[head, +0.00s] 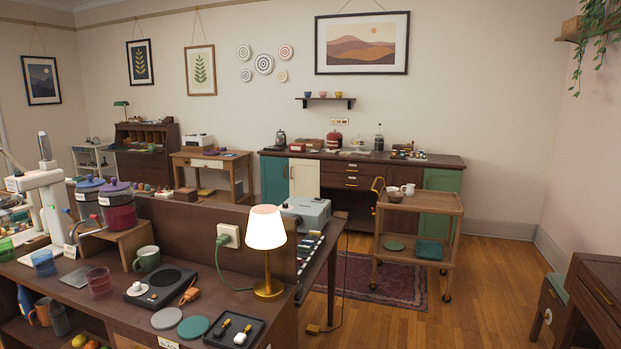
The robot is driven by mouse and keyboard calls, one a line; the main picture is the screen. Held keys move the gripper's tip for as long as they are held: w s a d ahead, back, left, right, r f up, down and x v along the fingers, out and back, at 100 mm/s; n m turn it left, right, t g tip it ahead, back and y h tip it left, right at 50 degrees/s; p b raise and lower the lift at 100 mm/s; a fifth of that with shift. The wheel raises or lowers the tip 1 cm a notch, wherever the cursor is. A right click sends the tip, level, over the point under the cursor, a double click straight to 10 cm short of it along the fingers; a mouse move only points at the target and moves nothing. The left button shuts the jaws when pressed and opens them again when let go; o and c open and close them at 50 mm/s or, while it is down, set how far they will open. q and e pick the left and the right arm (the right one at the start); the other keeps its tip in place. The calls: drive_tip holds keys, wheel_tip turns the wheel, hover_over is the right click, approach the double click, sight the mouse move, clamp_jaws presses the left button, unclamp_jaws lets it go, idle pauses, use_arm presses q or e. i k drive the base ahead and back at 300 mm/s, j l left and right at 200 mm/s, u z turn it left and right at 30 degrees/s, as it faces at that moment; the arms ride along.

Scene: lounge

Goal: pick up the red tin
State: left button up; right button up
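No thing in the head view can be clearly made out as the red tin. A rounded red object (333,140) stands on the long dark sideboard (440,160) against the back wall, far from me; it is too small to tell whether it is a tin. A low reddish-brown box (310,143) sits just left of it. Neither of my grippers can be made out in this view.
A dark counter (215,285) with a lit lamp (266,240), a green mug (147,258) and a black tray (234,330) fills the near left. A wooden trolley (420,208) stands before the sideboard's right part. Bare wooden floor (480,290) lies at right, beside a rug (375,278).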

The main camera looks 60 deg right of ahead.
sight(294, 149)
drive_tip(key=i+l+z, duration=0.1)
drive_tip(key=l+z, duration=0.2)
drive_tip(key=i+l+z, duration=0.15)
drive_tip(key=l+z, duration=0.15)
drive_tip(key=l, duration=0.2)
drive_tip(key=i+l+z, duration=0.15)
drive_tip(key=l+z, duration=0.15)
drive_tip(key=i+l+z, duration=1.3)
drive_tip(key=i+z, duration=0.35)
drive_tip(key=i, duration=1.85)
drive_tip(key=i+l+u, duration=0.15)
drive_tip(key=i+u, duration=0.2)
drive_tip(key=i, duration=0.2)
drive_tip(key=i+l+u, duration=0.35)
drive_tip(key=i, duration=0.25)
drive_tip(key=i+l+u, duration=0.3)
drive_tip(key=i, duration=0.2)
drive_tip(key=k+j, duration=0.4)
drive_tip(key=k, duration=0.15)
drive_tip(key=k+j, duration=0.4)
drive_tip(key=k, duration=0.15)
drive_tip(key=k+j, duration=0.4)
drive_tip(key=k, duration=0.15)
drive_tip(key=k+j+z, duration=0.1)
drive_tip(key=k+j, duration=0.3)
drive_tip(key=k, duration=0.15)
